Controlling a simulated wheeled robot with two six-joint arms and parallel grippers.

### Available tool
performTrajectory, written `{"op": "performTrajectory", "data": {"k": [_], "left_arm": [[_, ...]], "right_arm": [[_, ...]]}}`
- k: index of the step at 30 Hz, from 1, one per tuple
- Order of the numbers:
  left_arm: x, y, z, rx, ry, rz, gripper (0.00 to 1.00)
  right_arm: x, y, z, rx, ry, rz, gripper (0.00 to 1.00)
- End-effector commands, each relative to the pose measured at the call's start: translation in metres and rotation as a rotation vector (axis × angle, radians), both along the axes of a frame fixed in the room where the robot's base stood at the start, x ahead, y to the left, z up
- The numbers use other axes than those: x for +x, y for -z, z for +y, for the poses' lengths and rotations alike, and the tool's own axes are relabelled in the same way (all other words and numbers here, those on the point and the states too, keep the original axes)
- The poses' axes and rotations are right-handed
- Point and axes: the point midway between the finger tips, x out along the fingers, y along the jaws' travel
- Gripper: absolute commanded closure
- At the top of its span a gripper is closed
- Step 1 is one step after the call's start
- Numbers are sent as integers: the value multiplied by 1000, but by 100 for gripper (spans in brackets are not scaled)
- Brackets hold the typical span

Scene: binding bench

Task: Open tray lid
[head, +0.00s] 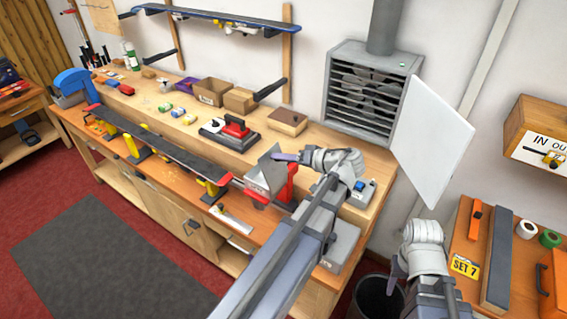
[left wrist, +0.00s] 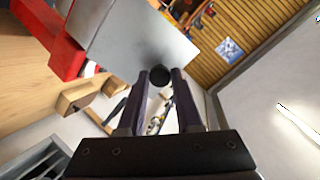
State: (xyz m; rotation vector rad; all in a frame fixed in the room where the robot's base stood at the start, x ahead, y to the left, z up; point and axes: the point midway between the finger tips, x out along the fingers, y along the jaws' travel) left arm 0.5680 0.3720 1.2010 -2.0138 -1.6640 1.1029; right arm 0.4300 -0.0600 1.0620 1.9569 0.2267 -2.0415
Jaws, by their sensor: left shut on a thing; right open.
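A flat grey plate, the lid (head: 264,172), stands steeply tilted up beside a red frame (head: 287,184) on the bench's front part. In the left wrist view the lid (left wrist: 130,35) shows with a round black knob (left wrist: 158,76) at its edge, between my left fingers. My left gripper (head: 279,156) is shut on this knob at the lid's upper edge. The red frame also shows in the left wrist view (left wrist: 62,50). The tray's inside is hidden from the head view. My right gripper (head: 393,288) is open and empty, low above the dark bin, away from the lid.
A red-handled device (head: 234,127) and brown boxes (head: 212,91) stand behind on the bench. A long ski on supports (head: 160,150) lies to the left. A bin (head: 378,298) stands below.

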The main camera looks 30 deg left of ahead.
Motion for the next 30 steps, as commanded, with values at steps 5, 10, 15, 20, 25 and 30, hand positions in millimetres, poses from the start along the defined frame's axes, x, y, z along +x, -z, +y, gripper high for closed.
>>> {"op": "performTrajectory", "data": {"k": [5,10,15,20,25,30], "left_arm": [[-1,10,-10,81,1,-1,100],[-1,15,-21,189,1,-7,100],[-1,16,-29,276,0,-10,100],[-2,16,-34,328,0,-12,100],[-2,14,-37,356,-1,-13,100],[-2,13,-37,365,-1,-13,100]], "right_arm": [[0,27,0,-1,-4,0,50],[0,55,0,-1,-5,0,50],[0,75,0,-1,-3,0,50],[0,86,0,-1,-3,0,50],[0,91,0,-1,-2,0,50],[0,92,0,-1,-2,0,50]]}}
